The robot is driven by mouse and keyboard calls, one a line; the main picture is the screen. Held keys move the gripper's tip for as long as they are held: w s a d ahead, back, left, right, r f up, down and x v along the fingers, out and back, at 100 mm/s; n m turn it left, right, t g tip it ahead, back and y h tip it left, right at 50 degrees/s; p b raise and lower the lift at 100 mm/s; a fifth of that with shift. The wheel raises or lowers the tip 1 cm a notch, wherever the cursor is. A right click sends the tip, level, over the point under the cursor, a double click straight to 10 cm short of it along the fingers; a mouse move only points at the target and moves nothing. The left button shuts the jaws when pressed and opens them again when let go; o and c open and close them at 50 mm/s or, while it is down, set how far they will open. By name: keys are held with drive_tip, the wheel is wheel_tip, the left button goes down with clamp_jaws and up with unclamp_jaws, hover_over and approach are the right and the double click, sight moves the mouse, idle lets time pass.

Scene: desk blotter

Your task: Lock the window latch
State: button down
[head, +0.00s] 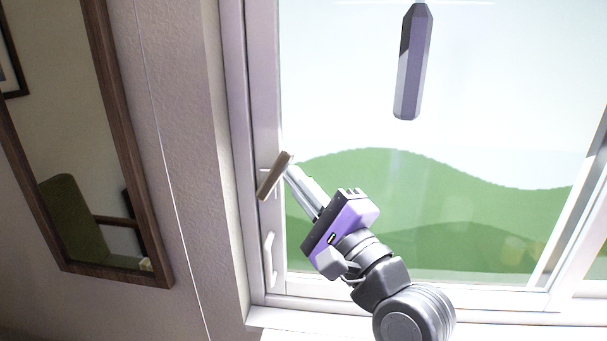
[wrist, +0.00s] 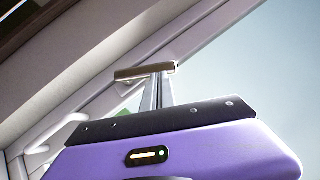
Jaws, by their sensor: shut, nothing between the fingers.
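The window latch (head: 270,182) is a brownish bar on the white left side of the window frame. In the head view it is tilted, its upper end leaning right. In the wrist view the latch (wrist: 130,73) lies across the picture just beyond the fingertips. My gripper (head: 290,165) is shut and empty, its fingertips at the upper right end of the latch. The shut fingers also show in the wrist view (wrist: 157,76). I cannot tell whether they touch the latch. The latch's mount is partly hidden.
A white handle (head: 269,260) is on the frame below the latch. A dark purple weight (head: 413,65) hangs before the glass. A thin white cord (head: 165,165) runs down the wall beside a wood-framed mirror (head: 112,130). The space right of my gripper is open.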

sight(275, 166)
drive_tip(key=r+n+g+p, duration=0.1)
drive_tip(key=p, duration=0.1)
drive_tip(key=a+r+n+g+p, duration=0.1)
drive_tip(key=p, duration=0.1)
drive_tip(key=shift+w+r+n, duration=0.15)
drive_tip(key=shift+r+n, duration=0.05)
drive_tip(key=shift+n, duration=0.1)
drive_tip(key=shift+a+h+p, duration=0.2)
drive_tip(key=shift+h+p, duration=0.1)
drive_tip(key=shift+p, duration=0.25)
drive_tip(key=shift+w+a+r+p, duration=0.2)
drive_tip(key=shift+a+p, duration=0.35)
drive_tip(key=shift+p, duration=0.6)
drive_tip(key=shift+a, duration=0.15)
